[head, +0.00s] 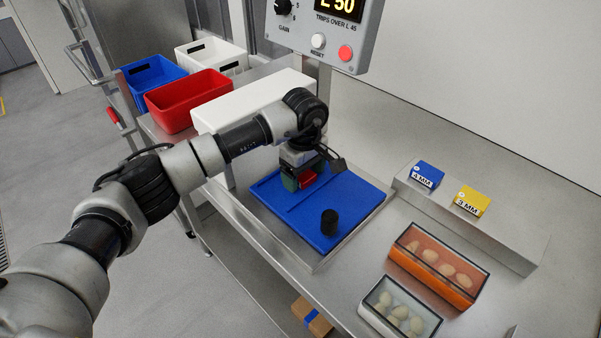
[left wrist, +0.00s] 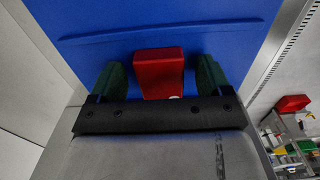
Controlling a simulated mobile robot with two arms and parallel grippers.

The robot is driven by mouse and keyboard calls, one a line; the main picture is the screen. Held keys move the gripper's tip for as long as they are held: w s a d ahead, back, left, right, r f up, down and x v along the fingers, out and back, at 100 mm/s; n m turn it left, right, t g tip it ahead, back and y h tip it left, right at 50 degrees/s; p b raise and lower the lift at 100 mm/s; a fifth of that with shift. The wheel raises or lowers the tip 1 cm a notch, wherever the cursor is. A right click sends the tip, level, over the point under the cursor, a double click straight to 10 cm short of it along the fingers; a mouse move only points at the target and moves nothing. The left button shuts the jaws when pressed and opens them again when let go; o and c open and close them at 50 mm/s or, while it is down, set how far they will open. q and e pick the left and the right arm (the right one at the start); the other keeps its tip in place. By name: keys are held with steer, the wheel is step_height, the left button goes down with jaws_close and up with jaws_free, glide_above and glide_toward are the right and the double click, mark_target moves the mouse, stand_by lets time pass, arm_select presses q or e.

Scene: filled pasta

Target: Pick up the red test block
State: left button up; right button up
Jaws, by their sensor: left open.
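The red test block (head: 308,180) lies on the blue board (head: 352,197), partly hidden under my left gripper (head: 303,178) in the head view. In the left wrist view the red block (left wrist: 160,70) sits between the two green fingers of my left gripper (left wrist: 160,78). The fingers are open, with a visible gap on each side of the block. Blue board surface (left wrist: 130,22) shows beyond it. My right gripper is not in view.
A black cylinder (head: 329,222) stands on the board. A blue block (head: 427,174) and a yellow block (head: 469,201) rest on a metal ledge. Two clear-lidded boxes, orange (head: 458,297) and white (head: 377,318), stand at right. A red bin (head: 168,120) and control box (head: 356,45) stand behind.

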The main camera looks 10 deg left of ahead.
arm_select(q)
steer(key=c, duration=1)
steer(key=shift+r, duration=0.15)
